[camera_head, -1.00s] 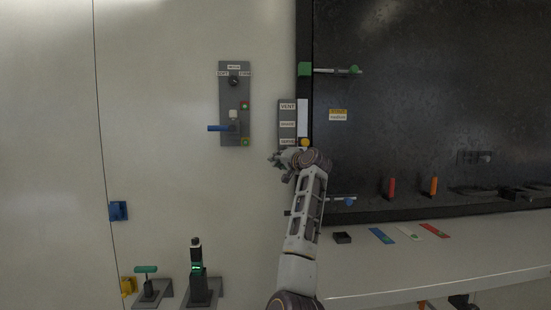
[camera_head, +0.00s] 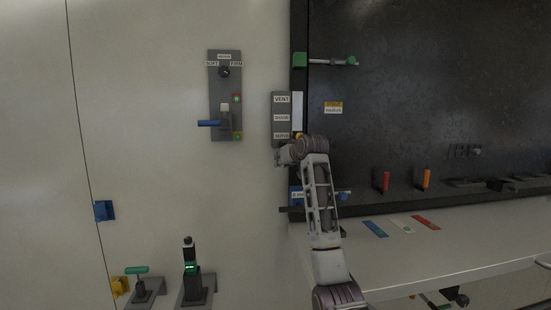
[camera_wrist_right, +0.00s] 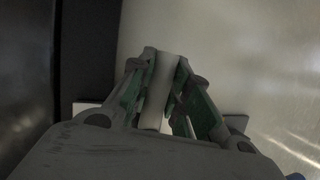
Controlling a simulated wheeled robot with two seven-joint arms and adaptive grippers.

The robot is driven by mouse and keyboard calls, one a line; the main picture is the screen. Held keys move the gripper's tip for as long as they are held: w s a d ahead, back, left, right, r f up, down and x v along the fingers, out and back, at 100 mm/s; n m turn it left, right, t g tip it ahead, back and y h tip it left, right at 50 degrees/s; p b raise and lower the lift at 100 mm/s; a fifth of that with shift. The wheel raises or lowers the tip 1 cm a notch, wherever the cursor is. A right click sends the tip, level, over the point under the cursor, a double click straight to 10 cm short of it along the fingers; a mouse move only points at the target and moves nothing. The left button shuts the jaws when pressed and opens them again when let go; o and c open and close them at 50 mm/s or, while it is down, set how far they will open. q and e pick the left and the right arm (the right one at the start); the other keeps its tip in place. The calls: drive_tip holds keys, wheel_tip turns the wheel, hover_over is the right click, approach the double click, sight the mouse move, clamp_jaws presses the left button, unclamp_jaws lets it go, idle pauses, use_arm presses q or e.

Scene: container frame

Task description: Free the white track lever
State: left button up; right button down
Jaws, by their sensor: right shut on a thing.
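My right gripper (camera_head: 281,157) is at the lower end of the grey VENT panel (camera_head: 282,99), at the left edge of the dark window. In the right wrist view my right gripper (camera_wrist_right: 164,75) has its green-padded fingers closed on a white bar (camera_wrist_right: 158,92), which looks like the white track lever. The bar runs between the two fingers and its lower part is hidden by the gripper body. In the head view the lever is hidden behind the gripper and wrist. My left gripper is in neither view.
A grey panel with a blue lever (camera_head: 209,123) is on the wall to the left. A green clamp (camera_head: 300,59) is on the window frame above, with a blue clamp (camera_head: 296,195) below, close to my forearm. A white shelf (camera_head: 440,254) lies at the right.

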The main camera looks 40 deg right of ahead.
drive_tip(key=shift+s+d+n+g, duration=0.2)
drive_tip(key=shift+n+g, duration=0.1)
drive_tip(key=shift+n, duration=0.2)
drive_tip(key=shift+h, duration=0.3)
drive_tip(key=c, duration=1.3)
unclamp_jaws()
drive_tip(key=shift+d, duration=0.1)
drive_tip(key=shift+s+r, duration=0.1)
drive_tip(key=shift+s, duration=0.05)
drive_tip(key=shift+v, duration=5.85)
